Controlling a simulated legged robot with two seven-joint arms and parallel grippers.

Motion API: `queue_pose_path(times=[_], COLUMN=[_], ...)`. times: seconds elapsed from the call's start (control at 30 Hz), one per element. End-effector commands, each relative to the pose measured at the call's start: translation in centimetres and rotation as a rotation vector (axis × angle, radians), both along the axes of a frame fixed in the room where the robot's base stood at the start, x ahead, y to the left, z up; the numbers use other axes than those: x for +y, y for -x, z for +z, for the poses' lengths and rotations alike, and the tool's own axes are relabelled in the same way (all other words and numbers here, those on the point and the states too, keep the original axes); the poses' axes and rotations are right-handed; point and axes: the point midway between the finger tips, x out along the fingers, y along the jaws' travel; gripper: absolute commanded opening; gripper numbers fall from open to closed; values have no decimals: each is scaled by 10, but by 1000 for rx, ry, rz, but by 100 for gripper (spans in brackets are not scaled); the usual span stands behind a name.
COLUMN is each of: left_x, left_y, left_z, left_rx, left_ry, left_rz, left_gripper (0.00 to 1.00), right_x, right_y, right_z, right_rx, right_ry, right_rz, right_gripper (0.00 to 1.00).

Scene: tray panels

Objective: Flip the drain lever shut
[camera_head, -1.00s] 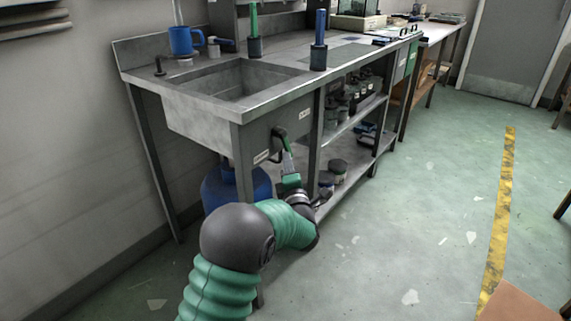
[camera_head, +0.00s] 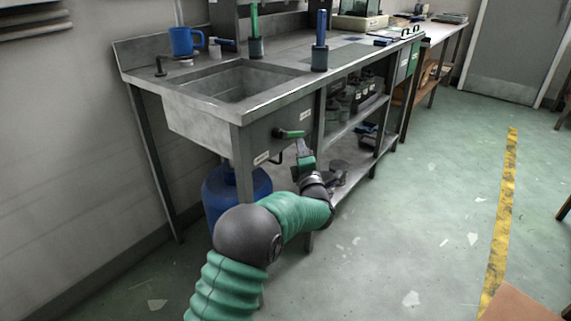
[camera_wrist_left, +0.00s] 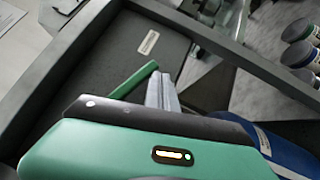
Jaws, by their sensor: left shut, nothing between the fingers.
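The drain lever (camera_head: 290,134) has a green handle on a dark pivot on the front panel of the sink (camera_head: 235,85). The handle now lies nearly level, its free end toward the right. My left gripper (camera_head: 301,144) is shut and empty, its fingertips just below the handle's free end. In the left wrist view the green handle (camera_wrist_left: 134,80) lies left of my shut grey fingers (camera_wrist_left: 160,88), close to their tips. I cannot tell whether they touch. My right gripper is not in view.
A table leg (camera_head: 318,118) stands just right of my gripper. A blue drum (camera_head: 222,195) is under the sink. Jars (camera_head: 362,95) stand on the shelf.

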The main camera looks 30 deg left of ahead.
Motion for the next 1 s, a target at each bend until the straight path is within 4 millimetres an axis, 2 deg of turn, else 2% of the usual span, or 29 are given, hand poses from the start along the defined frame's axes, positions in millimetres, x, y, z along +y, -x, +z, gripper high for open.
queue_pose_path(times=[0.27,0.5,1.0], left_x=[-1,-1,-1], left_y=[-9,-11,-12], left_z=[9,16,20], left_rx=[-7,-105,-138], left_ry=[2,9,10], left_rz=[0,0,0], left_gripper=[0,0,0], right_x=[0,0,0], right_y=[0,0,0], right_z=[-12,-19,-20], right_rx=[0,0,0], right_ry=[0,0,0], right_rz=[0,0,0], right_gripper=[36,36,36])
